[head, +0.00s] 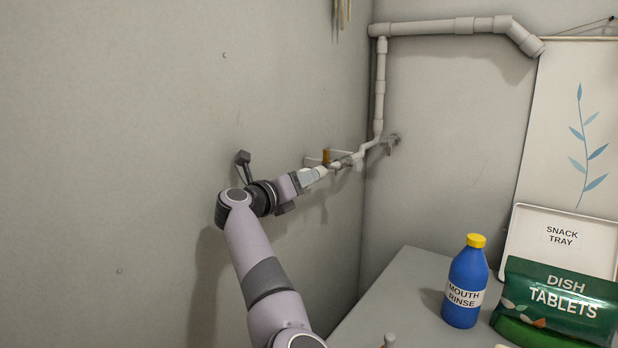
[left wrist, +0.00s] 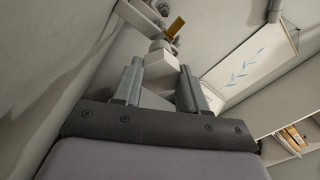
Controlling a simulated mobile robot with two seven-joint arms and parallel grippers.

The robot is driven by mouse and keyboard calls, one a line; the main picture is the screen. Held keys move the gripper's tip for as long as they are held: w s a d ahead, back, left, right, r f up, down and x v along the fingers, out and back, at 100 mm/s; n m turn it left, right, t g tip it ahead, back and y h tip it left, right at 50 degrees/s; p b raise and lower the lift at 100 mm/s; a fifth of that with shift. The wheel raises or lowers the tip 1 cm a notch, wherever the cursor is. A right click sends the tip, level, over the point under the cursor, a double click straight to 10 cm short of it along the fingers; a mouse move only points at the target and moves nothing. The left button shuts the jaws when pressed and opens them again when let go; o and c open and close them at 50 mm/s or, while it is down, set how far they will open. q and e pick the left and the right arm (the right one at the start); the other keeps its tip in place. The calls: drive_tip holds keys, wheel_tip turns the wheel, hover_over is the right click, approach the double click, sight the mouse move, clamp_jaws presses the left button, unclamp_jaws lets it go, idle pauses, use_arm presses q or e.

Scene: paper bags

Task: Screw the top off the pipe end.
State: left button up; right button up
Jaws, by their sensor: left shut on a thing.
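A pale grey pipe (head: 379,90) comes down the corner, bends, and runs along the left wall toward my left gripper (head: 318,173). At its near end is a pale, blocky top (left wrist: 158,64), which sits between the two fingers of my left gripper (left wrist: 160,78) in the left wrist view. The gripper is shut on this top. The threads and the joint between top and pipe are hidden or too small to make out. My right gripper is not in view.
A brass-coloured piece (head: 326,155) sticks up just beyond the gripper, close to the pipe. The left wall is close beside my arm. On the grey counter (head: 390,290) stand a blue mouth rinse bottle (head: 465,285), a green dish tablets bag (head: 560,300) and a white snack tray (head: 520,230).

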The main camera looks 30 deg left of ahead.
use_arm(q)
drive_tip(key=shift+s, duration=0.65)
drive_tip(key=shift+s+a, duration=0.1)
drive_tip(key=shift+s, duration=0.15)
drive_tip(key=shift+s+a, duration=0.15)
drive_tip(key=shift+s, duration=2.2)
